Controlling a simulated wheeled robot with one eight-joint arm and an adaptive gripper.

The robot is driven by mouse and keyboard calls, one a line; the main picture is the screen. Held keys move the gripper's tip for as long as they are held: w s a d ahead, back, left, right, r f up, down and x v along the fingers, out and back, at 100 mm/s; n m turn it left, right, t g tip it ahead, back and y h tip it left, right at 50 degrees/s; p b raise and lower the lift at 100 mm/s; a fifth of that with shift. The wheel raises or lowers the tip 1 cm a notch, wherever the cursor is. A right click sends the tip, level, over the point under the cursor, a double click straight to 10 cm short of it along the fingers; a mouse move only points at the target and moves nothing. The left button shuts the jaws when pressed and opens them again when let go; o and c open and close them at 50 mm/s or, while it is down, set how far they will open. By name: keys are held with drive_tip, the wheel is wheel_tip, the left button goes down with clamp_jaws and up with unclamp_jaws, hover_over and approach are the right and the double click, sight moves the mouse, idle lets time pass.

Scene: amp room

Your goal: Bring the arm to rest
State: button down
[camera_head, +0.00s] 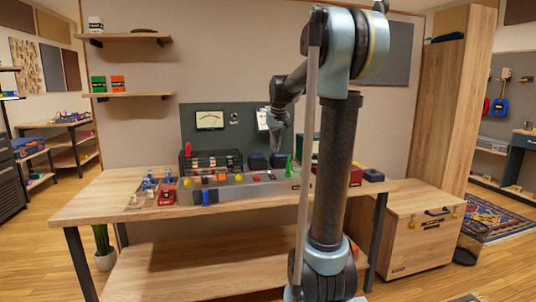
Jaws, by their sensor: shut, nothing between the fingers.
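My arm (335,160) rises in the right half of the view, with its upper part bent over to the left. My gripper (277,147) hangs from its far end, pointing down above the back of the workbench (110,192). It is small in the view, but its fingers look shut and empty. It appears apart from the things below it. A green cone-shaped thing (289,165) stands close under it in the picture. My arm's upright links hide part of the bench's right side.
A grey tray (240,190) with small coloured parts lies on the bench. Small blue bottles (148,181) stand at its left. A dark panel with a meter (210,121) stands behind. Wall shelves (140,95) hang upper left. A wooden chest (420,238) stands right of the bench.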

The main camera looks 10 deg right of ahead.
drive_tip(key=s+d+f, duration=0.1)
drive_tip(key=s+f, duration=0.3)
drive_tip(key=s, duration=0.7)
drive_tip(key=s+d+f, duration=0.1)
drive_tip(key=s+f, duration=0.4)
drive_tip(key=s, duration=0.6)
drive_tip(key=s+d+f+m+g, duration=0.1)
drive_tip(key=s+f, duration=1.3)
drive_tip(key=s, duration=0.2)
drive_tip(key=shift+s+f, duration=0.25)
drive_tip(key=shift+s, duration=0.15)
drive_tip(key=shift+w+f, duration=0.2)
drive_tip(key=shift+w, duration=0.25)
